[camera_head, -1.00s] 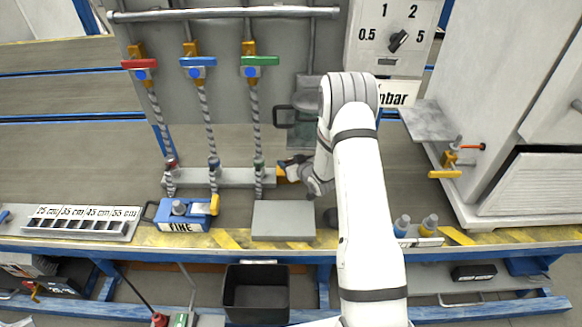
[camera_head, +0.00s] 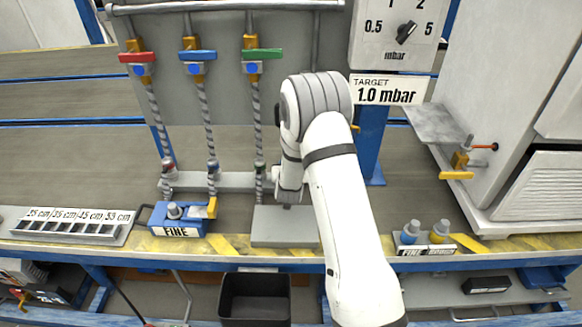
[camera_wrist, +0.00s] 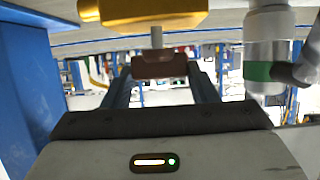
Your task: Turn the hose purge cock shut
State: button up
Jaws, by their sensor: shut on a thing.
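The hose purge cock shows in the wrist view as a gold body (camera_wrist: 150,12) with a short pale stem and a dark reddish-brown handle (camera_wrist: 162,67) under it. My gripper (camera_wrist: 162,84) has its two dark fingers on either side of this handle and is shut on it. The green-banded hose fitting (camera_wrist: 257,70) is just right of the cock. In the head view the green-handled hose (camera_head: 257,120) ends beside my wrist. My arm hides the cock and my fingertips there. I cannot tell the cock's angle.
Red (camera_head: 137,57), blue (camera_head: 197,55) and green (camera_head: 262,54) valve handles sit above the hoses. A grey block (camera_head: 270,238) lies below my wrist. A blue FINE device (camera_head: 176,220) stands to its left. A sign (camera_head: 388,89) reads TARGET 1.0 mbar. A black bin (camera_head: 255,298) is below the bench.

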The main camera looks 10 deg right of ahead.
jog(key=shift+r, duration=0.1)
jog(key=o, duration=1)
jog(key=v, duration=0.7)
jog(key=shift+s+a+r+p, duration=0.1)
jog(key=shift+s+p, duration=0.25)
jog(key=shift+p, duration=0.05)
